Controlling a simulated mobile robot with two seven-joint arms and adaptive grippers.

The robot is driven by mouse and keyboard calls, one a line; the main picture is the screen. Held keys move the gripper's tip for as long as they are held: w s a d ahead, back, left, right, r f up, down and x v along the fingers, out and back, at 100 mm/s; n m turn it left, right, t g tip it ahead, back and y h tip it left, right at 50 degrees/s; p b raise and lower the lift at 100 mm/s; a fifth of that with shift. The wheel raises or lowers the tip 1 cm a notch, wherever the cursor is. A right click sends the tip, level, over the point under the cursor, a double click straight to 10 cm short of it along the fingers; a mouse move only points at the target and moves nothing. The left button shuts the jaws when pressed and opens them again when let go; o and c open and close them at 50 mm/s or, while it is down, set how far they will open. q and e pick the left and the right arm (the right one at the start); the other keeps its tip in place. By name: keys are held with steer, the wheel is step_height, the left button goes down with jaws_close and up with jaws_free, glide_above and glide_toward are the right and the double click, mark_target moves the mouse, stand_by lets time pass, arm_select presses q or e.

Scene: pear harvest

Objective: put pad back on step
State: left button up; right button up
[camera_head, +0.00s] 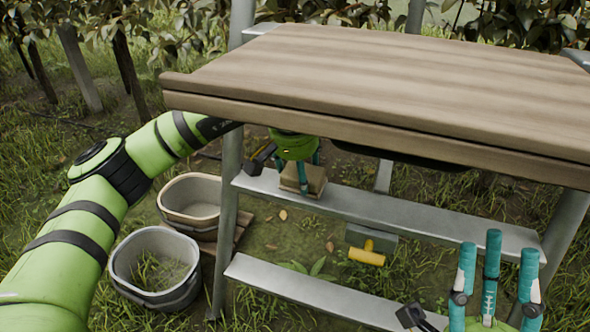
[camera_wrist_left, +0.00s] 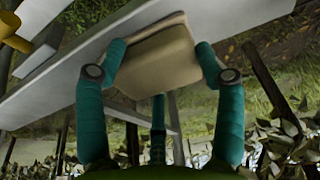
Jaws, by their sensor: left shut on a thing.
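A tan, block-shaped pad (camera_head: 305,181) is at the left part of the upper metal step (camera_head: 380,207), under the wooden top. My left gripper (camera_head: 303,178) reaches in below the tabletop edge and is shut on the pad from above. In the left wrist view the pad (camera_wrist_left: 155,62) sits between the teal fingers, against or just over the grey step (camera_wrist_left: 65,78); I cannot tell if it rests fully on it. My right gripper (camera_head: 491,275) is at the lower right, its teal fingers pointing up, spread and empty.
The wooden tabletop (camera_head: 390,80) overhangs the step and my left arm. A lower step (camera_head: 300,290) runs below. A yellow-handled tool (camera_head: 367,253) lies near the steps.

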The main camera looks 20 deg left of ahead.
arm_select(q)
steer(key=o, duration=1.1)
steer(key=shift+f, duration=0.15)
steer(key=shift+f, duration=0.2)
steer(key=shift+r, duration=0.6)
steer(key=s, duration=0.4)
steer(key=s+p, duration=0.1)
steer(key=s, duration=0.7)
steer(key=shift+s+a, duration=0.15)
steer(key=shift+a, duration=0.1)
